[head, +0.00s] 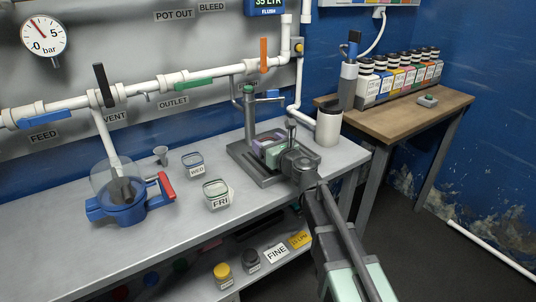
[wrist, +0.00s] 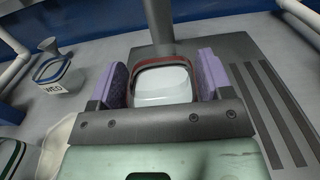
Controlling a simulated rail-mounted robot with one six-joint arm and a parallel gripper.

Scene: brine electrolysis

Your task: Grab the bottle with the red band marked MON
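A small clear jar with a red-brown band around its rim (wrist: 162,87) stands on the dark base of the metal stand (wrist: 262,110). No MON marking shows; its label side is hidden. In the head view my gripper (head: 272,148) is low over the stand's base, partly hiding the jar. In the wrist view the purple pads of my gripper (wrist: 162,84) flank the jar left and right. Narrow gaps seem to show beside it, so the fingers look open around it. The WED jar (head: 194,165) and the FRI jar (head: 217,194) stand on the bench to the left.
The stand's upright post (wrist: 158,18) rises just behind the jar. A blue device with a red handle (head: 130,200) sits at the left. Pipes with valves run along the wall. The bench front is clear.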

